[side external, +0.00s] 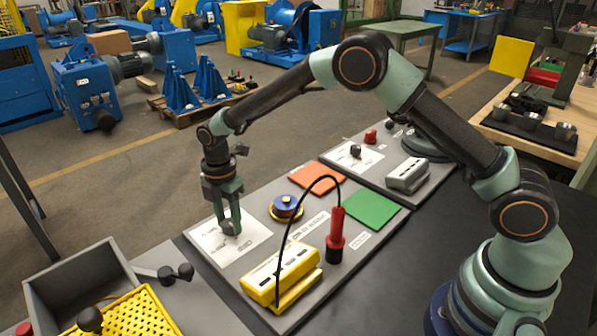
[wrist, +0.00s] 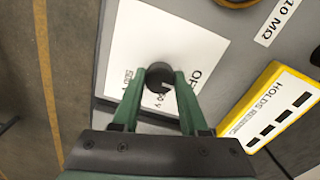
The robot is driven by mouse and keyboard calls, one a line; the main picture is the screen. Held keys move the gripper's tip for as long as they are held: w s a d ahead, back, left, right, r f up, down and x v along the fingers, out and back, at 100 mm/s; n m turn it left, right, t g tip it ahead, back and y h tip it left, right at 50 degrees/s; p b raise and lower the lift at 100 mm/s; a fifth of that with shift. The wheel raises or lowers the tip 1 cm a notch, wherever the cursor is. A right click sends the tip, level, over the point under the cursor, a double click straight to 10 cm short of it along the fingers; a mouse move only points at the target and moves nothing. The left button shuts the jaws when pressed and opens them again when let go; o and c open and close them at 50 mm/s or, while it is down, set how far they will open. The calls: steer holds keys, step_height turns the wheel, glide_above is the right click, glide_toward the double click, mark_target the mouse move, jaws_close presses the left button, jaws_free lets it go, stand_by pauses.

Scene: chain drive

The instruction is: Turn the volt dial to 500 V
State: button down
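The volt dial (wrist: 159,76) is a small dark round knob on a white printed card (side external: 207,236) at the left end of the grey board. My gripper (side external: 232,230) points straight down over the dial, with its green fingers low at the card. In the wrist view my gripper (wrist: 160,80) has one fingertip on each side of the knob, with no clear gap, so it looks shut on it. The printing beside the knob includes part of an OFF mark (wrist: 195,80) and small volt labels, partly covered by the fingers. I cannot tell where the dial's pointer aims.
A yellow meter-like block (side external: 283,272) and a red-and-black probe (side external: 336,235) with a black cable stand to the right. A grey bin (side external: 78,285) is at front left.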

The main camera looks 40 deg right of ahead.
steer(key=shift+m, duration=0.4)
steer(key=m, duration=1.3)
steer(key=shift+m, duration=0.3)
steer(key=m, duration=0.3)
steer(key=shift+m, duration=0.4)
steer(key=m, duration=0.3)
steer(key=shift+a, duration=0.1)
steer(key=m, duration=0.6)
steer(key=shift+m, duration=0.3)
